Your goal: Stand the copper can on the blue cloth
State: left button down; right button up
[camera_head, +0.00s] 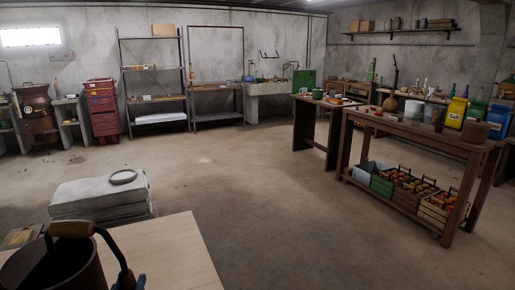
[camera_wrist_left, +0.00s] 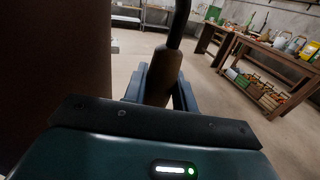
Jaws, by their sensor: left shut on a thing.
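The copper can (camera_head: 55,268) is a dark brown vessel at the lower left of the head view, cut off by the bottom edge. It has a wooden top grip (camera_head: 75,228) and a black curved side handle. My left gripper (camera_head: 128,283) is at the lower end of that side handle. In the left wrist view, the gripper (camera_wrist_left: 160,88) is shut on the handle's brown wooden grip, and the can's dark wall (camera_wrist_left: 55,55) fills the left side. The can's base is hidden, so I cannot tell whether it touches the table. I see no blue cloth. My right gripper is not in view.
A pale wooden tabletop (camera_head: 170,250) lies beside and behind the can, its visible part bare. Stacked grey bags (camera_head: 95,200) with a ring (camera_head: 122,177) on top stand beyond it. A crowded workbench (camera_head: 420,131) with crates below is at right. The middle floor is clear.

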pick_arm(q)
jog(key=s+d+r+m+h+p, duration=0.1)
jog(key=s+d+h, duration=0.2)
jog(key=d, duration=0.5)
jog(key=shift+s+r+m+p, duration=0.35)
jog(key=shift+s+m+p, duration=0.05)
jog(key=shift+s, duration=0.45)
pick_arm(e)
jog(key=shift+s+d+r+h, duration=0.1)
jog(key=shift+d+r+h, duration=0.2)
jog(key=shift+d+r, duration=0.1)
pick_arm(q)
jog(key=shift+t, duration=0.3)
jog(key=shift+w+a, duration=0.1)
